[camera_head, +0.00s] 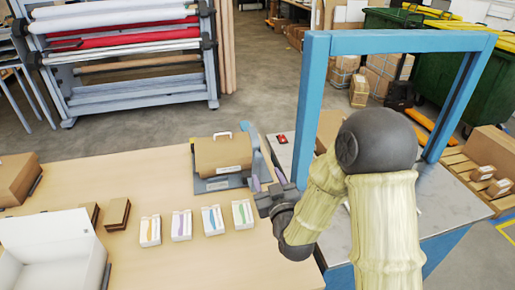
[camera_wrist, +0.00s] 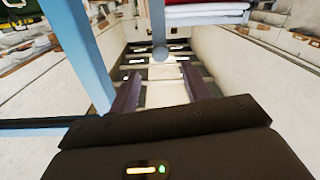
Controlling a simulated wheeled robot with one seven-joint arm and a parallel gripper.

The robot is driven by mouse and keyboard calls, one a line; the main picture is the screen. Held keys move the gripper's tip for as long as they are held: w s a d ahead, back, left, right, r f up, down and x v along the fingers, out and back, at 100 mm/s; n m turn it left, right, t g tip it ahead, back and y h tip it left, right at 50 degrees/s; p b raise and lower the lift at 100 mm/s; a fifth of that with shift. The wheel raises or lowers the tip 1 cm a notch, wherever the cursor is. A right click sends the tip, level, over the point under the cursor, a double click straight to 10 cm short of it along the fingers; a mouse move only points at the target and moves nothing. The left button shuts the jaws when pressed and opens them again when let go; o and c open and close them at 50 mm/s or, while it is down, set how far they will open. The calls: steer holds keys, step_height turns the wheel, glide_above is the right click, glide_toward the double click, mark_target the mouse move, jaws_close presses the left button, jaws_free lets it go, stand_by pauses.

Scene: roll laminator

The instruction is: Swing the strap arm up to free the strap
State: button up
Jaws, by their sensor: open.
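A brown box-shaped unit (camera_head: 222,154) with a white handle sits on a grey base on the wooden table. A grey-blue upright piece (camera_head: 254,142), which looks like the strap arm, stands at its right side. My gripper (camera_head: 267,181) is just in front of that piece, its purple fingers apart and empty. In the wrist view my gripper (camera_wrist: 160,88) is open, with a grey rod ending in a ball (camera_wrist: 160,54) ahead between the fingers. Whether this rod is the strap arm, I cannot tell for certain. I cannot make out the strap.
A blue frame (camera_head: 400,42) stands over the grey bench at the right; its post (camera_wrist: 80,50) is close on the left in the wrist view. Small white cartons (camera_head: 182,225) and an open white box (camera_head: 50,250) occupy the table's front left. A roll rack (camera_head: 130,50) stands behind.

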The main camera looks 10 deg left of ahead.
mark_target(260, 160)
steer(key=p+x, duration=0.3)
steer(key=x, duration=0.6)
steer(key=shift+w+a+r+p, duration=0.1)
steer(key=shift+w+p, duration=0.2)
steer(key=shift+w+a, duration=0.35)
steer(key=shift+w, duration=0.2)
jaws_close()
